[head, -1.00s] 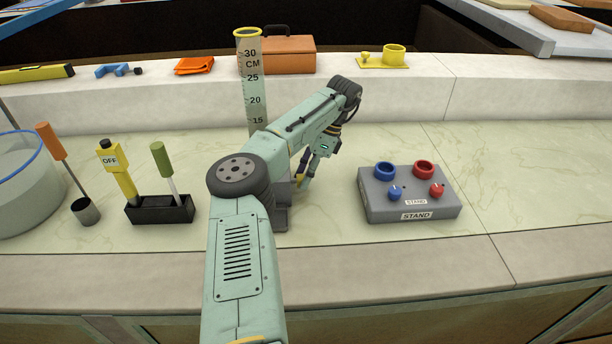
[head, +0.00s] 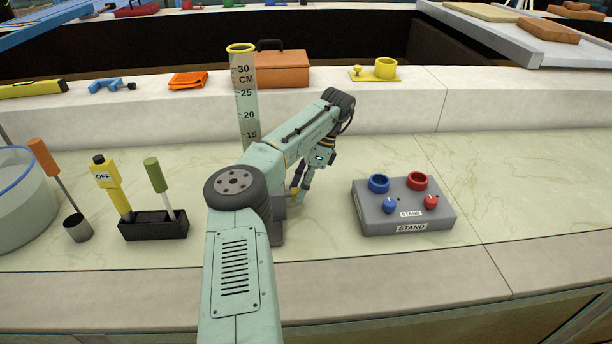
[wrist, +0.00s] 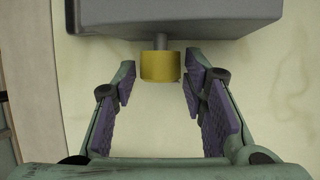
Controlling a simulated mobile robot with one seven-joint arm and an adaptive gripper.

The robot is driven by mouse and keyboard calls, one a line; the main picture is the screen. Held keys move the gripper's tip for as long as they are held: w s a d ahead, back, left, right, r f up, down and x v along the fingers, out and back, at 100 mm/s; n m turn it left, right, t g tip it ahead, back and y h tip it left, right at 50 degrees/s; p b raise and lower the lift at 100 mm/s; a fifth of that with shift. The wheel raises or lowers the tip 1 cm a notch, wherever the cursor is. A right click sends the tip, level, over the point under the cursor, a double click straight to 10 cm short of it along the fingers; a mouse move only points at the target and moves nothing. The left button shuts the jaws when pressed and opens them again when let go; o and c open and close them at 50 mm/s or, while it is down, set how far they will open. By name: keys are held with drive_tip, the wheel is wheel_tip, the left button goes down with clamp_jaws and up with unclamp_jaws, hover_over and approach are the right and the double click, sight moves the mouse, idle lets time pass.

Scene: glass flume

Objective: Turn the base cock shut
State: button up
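The tall measuring cylinder (head: 246,115) with a yellow rim stands upright behind my arm, and its lower part is hidden. Its grey base (head: 278,228) shows partly beside my arm and fills the top of the wrist view (wrist: 170,18). The base cock shows in the wrist view as a yellow knob (wrist: 161,66) on a short grey stem out of the base. My gripper (wrist: 161,72) is open, with one purple-padded finger on each side of the knob and a gap on both sides. In the head view my gripper (head: 301,186) is beside the base, low over the counter.
A grey stand box (head: 403,215) with blue and red rings and knobs is to the right. A black holder (head: 152,226) with yellow and green-handled tools is to the left, near a dark cup (head: 77,228). The counter between base and stand box is clear.

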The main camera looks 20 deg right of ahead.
drive_tip(key=s+v, duration=0.1)
drive_tip(key=v, duration=1)
drive_tip(key=shift+w+r, duration=0.3)
drive_tip(key=shift+w, duration=0.2)
drive_tip(key=shift+d, duration=0.15)
